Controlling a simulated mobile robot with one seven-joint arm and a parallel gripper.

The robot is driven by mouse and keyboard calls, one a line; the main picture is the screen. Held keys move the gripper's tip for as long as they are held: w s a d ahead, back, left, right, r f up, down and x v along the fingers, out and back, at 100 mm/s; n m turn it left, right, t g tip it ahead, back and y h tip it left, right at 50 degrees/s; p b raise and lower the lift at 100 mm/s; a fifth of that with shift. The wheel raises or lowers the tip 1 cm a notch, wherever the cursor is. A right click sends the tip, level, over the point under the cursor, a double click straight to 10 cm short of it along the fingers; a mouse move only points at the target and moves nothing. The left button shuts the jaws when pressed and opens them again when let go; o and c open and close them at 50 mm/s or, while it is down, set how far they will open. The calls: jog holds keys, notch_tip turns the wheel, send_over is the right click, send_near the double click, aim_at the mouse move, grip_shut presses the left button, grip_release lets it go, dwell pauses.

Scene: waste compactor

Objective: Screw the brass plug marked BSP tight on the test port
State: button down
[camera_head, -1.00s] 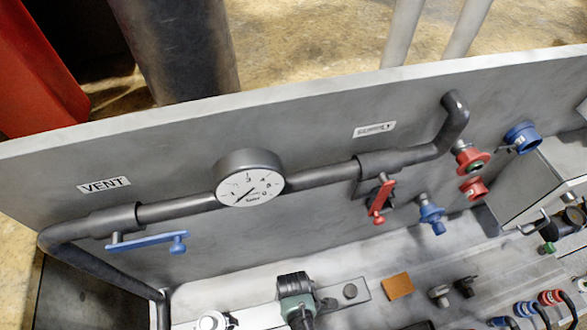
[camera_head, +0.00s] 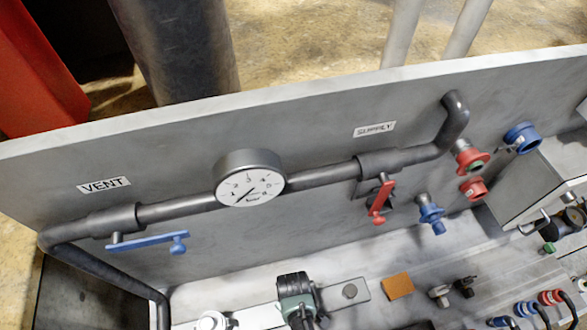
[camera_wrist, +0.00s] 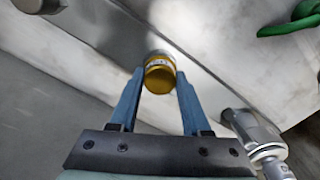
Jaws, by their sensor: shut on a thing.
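A brass plug (camera_wrist: 160,80) with a pale marked band sits between the blue fingers of my gripper (camera_wrist: 160,70) in the wrist view. The fingers are shut on its sides. The marking is too small to read. Grey metal lies behind the plug. I cannot tell whether the plug touches a port, and no test port can be made out. In the head view I cannot pick out the plug or the fingertips.
A panel carries a gauge (camera_head: 250,178), a blue vent lever (camera_head: 148,240), a red supply lever (camera_head: 381,203), and red (camera_head: 473,188) and blue (camera_head: 431,213) couplings. An orange-brown block (camera_head: 397,286) lies on the bench. A silver fitting (camera_wrist: 250,128) stands right of my gripper.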

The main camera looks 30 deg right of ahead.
jog(key=m, duration=0.5)
dwell(0.3)
jog(key=shift+c, duration=1.4)
grip_release()
jog(key=shift+c, duration=0.4)
